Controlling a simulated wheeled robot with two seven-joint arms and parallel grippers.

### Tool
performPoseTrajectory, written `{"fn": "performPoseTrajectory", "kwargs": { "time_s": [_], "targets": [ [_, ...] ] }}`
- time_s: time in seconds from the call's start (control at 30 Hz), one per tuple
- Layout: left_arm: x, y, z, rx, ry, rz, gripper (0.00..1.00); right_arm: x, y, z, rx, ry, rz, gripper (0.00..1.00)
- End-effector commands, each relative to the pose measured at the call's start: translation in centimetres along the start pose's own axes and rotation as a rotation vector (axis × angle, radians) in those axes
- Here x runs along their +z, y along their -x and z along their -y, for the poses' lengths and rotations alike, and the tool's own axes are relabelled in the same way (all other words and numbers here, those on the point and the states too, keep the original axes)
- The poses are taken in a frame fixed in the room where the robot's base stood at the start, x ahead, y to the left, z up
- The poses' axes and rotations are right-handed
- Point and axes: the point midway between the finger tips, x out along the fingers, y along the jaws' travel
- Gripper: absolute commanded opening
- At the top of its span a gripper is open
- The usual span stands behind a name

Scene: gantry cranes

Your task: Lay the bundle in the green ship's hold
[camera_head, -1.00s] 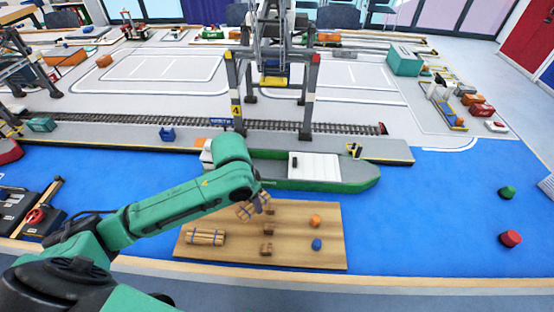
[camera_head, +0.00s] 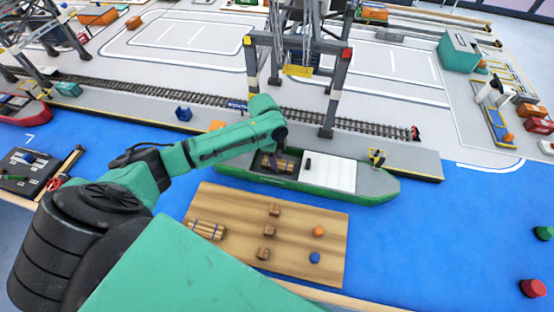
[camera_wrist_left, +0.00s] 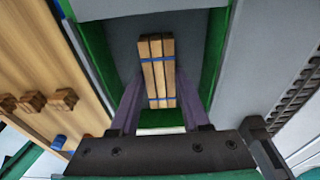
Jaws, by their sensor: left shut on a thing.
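The green ship (camera_head: 380,190) lies along the quay, with a white hatch cover (camera_head: 330,172) beside its open hold. The bundle (camera_wrist_left: 158,72) is light wooden sticks tied with blue bands. It is between the purple fingers of my left gripper (camera_wrist_left: 162,105), which is shut on it. In the left wrist view, the hold's green walls (camera_wrist_left: 214,60) stand on both sides of the bundle. In the head view, the bundle (camera_head: 283,163) shows at the hold opening, partly behind my left gripper (camera_head: 270,158). I cannot tell whether it touches the hold floor. My right gripper is not in view.
A wooden board (camera_head: 290,255) in front of the ship carries another bundle (camera_head: 206,230), several small brown blocks, an orange piece (camera_head: 319,231) and a blue piece (camera_head: 314,257). A gantry crane (camera_head: 335,95) stands over the quay tracks behind the hold.

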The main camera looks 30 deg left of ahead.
Motion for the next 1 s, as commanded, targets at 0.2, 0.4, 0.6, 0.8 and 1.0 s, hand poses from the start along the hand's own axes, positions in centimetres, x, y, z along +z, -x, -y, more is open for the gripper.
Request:
{"fn": "performPoseTrajectory", "kwargs": {
  "time_s": [0.2, 0.4, 0.6, 0.8, 1.0],
  "targets": [
    [0.0, -0.1, 0.0, -0.002, -0.001, 0.0, 0.0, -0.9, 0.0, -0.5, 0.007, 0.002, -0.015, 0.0],
    [0.1, -0.4, 0.0, -0.002, 0.0, 0.0, 0.76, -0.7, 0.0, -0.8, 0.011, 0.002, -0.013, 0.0],
    [0.1, -0.3, 0.0, -0.002, 0.0, 0.0, 0.76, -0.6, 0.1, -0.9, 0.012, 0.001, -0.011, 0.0],
    [0.0, 0.8, 0.2, -0.005, 0.001, -0.001, 0.76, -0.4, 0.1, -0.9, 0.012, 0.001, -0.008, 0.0],
    [0.0, 5.8, 0.2, -0.008, -0.001, -0.001, 0.76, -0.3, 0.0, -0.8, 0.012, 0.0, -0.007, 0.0]
  ]
}}
